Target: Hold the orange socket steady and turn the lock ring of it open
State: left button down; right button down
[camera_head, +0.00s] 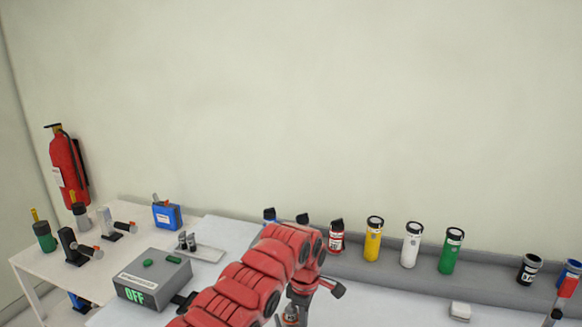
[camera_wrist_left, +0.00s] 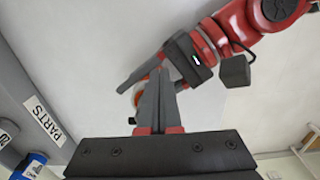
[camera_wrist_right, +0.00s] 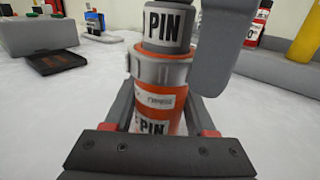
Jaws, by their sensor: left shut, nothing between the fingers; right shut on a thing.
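The orange socket (camera_wrist_right: 159,99) stands upright in the right wrist view, with orange and white bands and a "PIN" label. A grey ring (camera_wrist_right: 146,68) sits around its upper end, and a grey "PIN" plug (camera_wrist_right: 168,30) sits in its top. My right gripper (camera_wrist_right: 162,112) is shut around the socket's body. My left gripper (camera_wrist_left: 158,92) is shut and empty, its fingertips close to the right gripper; contact with the ring cannot be told. A dark grey block (camera_wrist_right: 216,45), probably part of my left gripper, hangs beside the plug. In the head view my red arm mostly hides the socket.
A grey box (camera_head: 150,278) marked "OFF" stands left of the arm. Plugs, a blue box (camera_head: 166,215) and small stands are further left. A grey shelf (camera_head: 400,275) behind holds red, yellow (camera_head: 373,240), white and green cylinders. A white block (camera_head: 460,311) lies at right.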

pick_arm(q)
jog(key=shift+w+a, duration=0.5)
jog(key=shift+a, duration=0.05)
dwell(0.6)
jog(key=shift+s, duration=0.1)
notch_tip(320, 180, up, 6)
jog(key=shift+s+d, duration=0.25)
jog(key=shift+d, duration=0.2)
notch_tip(320, 180, down, 6)
dwell(1.1)
